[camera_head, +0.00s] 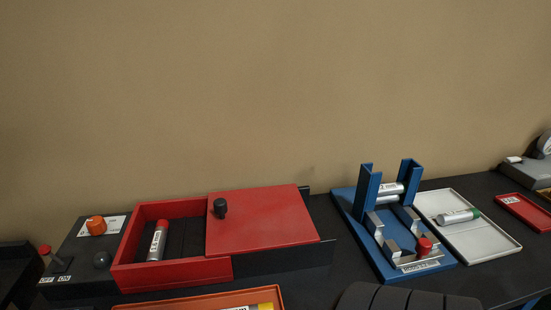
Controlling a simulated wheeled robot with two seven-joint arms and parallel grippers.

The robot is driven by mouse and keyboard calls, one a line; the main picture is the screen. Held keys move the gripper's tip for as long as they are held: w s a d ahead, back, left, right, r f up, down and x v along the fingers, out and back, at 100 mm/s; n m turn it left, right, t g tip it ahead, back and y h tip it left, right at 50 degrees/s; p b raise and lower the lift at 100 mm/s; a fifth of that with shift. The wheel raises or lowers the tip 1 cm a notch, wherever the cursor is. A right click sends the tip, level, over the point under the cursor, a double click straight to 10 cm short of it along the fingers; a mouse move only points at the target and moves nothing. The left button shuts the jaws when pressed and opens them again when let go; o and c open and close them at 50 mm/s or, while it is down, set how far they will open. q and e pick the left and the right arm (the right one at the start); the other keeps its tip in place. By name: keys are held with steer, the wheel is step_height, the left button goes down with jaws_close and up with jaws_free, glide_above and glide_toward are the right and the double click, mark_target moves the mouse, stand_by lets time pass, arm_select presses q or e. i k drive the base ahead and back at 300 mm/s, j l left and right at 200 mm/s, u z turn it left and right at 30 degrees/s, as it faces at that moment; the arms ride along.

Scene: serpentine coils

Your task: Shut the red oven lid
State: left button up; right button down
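The red oven (172,272) is a red open-topped box on a black base at the left of the table. Its red lid (268,220) is a flat plate with a black knob (220,207) near its left end. The lid is slid to the right, so the left part of the box is open. A silver cylinder with a red cap (157,241) lies inside the open part. Neither of my grippers is in view.
A black control box with an orange knob (96,225) and a red-tipped switch (47,251) adjoins the oven. An orange tray (195,298) lies in front.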

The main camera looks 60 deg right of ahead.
mark_target(239, 222)
steer(key=z, duration=1.8)
